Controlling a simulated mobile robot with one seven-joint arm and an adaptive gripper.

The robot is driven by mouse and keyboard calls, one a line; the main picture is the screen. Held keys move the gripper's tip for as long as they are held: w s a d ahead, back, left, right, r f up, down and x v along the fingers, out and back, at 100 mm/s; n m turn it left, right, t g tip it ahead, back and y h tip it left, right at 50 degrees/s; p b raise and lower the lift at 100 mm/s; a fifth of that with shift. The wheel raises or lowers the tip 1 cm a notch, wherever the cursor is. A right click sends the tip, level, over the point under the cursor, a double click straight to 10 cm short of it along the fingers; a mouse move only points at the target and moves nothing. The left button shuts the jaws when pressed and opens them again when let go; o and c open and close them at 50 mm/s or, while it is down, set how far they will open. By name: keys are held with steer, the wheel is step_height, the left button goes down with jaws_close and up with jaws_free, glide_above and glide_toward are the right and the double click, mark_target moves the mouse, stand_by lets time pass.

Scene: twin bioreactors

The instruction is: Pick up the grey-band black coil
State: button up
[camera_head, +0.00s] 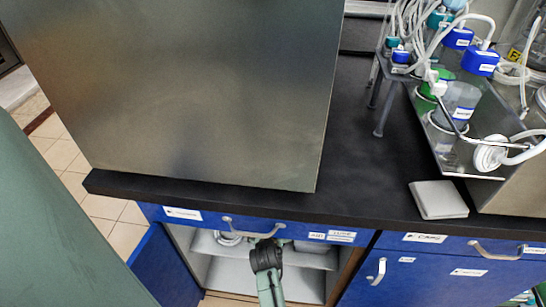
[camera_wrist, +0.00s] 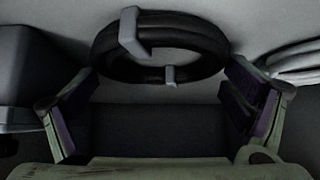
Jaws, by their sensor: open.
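The black coil (camera_wrist: 200,38) lies on a pale shelf surface in the wrist view, at the upper middle. A wide grey band (camera_wrist: 130,32) wraps its left part, and a smaller grey clip shows on its near side. My gripper (camera_wrist: 160,80) is open and empty, with one finger to the lower left of the coil and one to the lower right. The coil lies ahead of the gap between the fingers; whether they touch it I cannot tell. In the head view my arm reaches into the open cabinet under the counter, and the coil is not discernible there.
White coiled tubing (camera_wrist: 298,62) lies right of the right finger, and a dark grey object (camera_wrist: 38,75) stands at the left. In the head view, the blue cabinet door (camera_head: 165,268) hangs open at left and the black counter (camera_head: 365,185) overhangs the shelves.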

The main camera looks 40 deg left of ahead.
steer(key=shift+s+r, duration=0.1)
steer(key=shift+r, duration=0.05)
steer(key=shift+c, duration=0.2)
steer(key=c, duration=0.8)
steer(key=shift+c, duration=0.5)
